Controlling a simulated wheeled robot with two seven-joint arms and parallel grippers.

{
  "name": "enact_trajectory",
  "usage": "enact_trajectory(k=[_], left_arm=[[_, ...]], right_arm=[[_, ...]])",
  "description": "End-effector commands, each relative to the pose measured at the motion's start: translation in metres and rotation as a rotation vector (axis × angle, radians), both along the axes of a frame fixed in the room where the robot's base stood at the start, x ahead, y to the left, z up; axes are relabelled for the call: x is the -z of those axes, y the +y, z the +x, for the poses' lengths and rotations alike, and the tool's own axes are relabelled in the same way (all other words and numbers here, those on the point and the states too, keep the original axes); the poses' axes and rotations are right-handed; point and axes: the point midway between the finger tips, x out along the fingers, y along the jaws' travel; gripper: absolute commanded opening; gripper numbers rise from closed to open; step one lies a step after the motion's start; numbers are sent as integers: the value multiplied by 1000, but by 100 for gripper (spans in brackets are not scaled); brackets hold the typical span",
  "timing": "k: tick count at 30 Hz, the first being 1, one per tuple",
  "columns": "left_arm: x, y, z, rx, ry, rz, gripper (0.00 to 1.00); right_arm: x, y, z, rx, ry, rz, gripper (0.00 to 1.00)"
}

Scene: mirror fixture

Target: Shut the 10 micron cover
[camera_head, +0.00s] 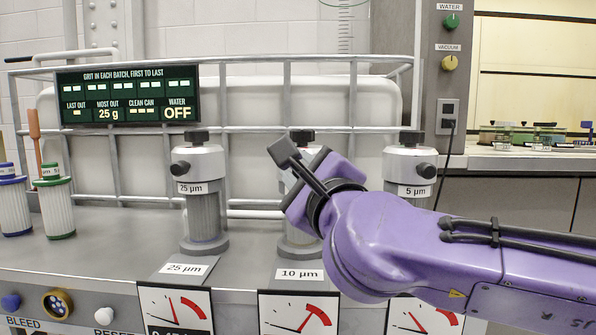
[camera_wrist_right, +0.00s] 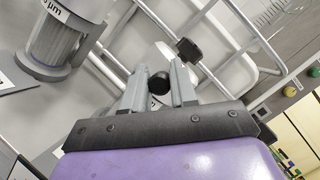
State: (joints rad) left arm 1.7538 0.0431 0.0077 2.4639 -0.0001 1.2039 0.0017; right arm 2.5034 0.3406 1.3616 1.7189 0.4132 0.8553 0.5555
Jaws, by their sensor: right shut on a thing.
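The 10 µm filter housing stands in the middle of the row in the head view, behind its 10 µm label (camera_head: 299,275). Its black top knob (camera_head: 302,136) shows above my right gripper, which hides most of its cover. Whether the cover is open or shut cannot be told. In the right wrist view, my right gripper (camera_wrist_right: 158,86) has its grey fingers either side of a round black knob (camera_wrist_right: 159,81) and is shut on it. My left gripper is not in view.
The 25 µm housing (camera_head: 203,205) stands to the left and the 5 µm housing (camera_head: 409,167) to the right. Filter cartridges (camera_head: 55,205) stand at the far left of the bench. A metal cage (camera_head: 240,130) is behind. A display (camera_head: 128,95) reads water off.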

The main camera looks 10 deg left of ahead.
Motion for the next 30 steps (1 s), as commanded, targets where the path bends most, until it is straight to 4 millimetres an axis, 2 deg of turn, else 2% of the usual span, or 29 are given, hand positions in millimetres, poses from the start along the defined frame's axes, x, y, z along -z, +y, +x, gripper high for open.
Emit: enact_trajectory(k=[1,4,5,6,7,17,27,30], left_arm=[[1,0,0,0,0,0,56],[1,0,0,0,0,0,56],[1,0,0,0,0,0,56],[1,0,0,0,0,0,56],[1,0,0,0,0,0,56],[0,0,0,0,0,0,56],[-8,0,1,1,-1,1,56],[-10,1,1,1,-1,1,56]], right_arm=[[10,3,0,-5,17,-7,0],[10,3,0,-6,18,-8,0],[11,3,0,-5,19,-7,34],[10,3,0,-5,19,-7,47],[10,3,0,-5,18,-8,50],[6,-1,-5,-4,9,-4,50],[19,-41,-68,-5,10,-5,50],[22,-49,-80,-4,11,-5,50]])
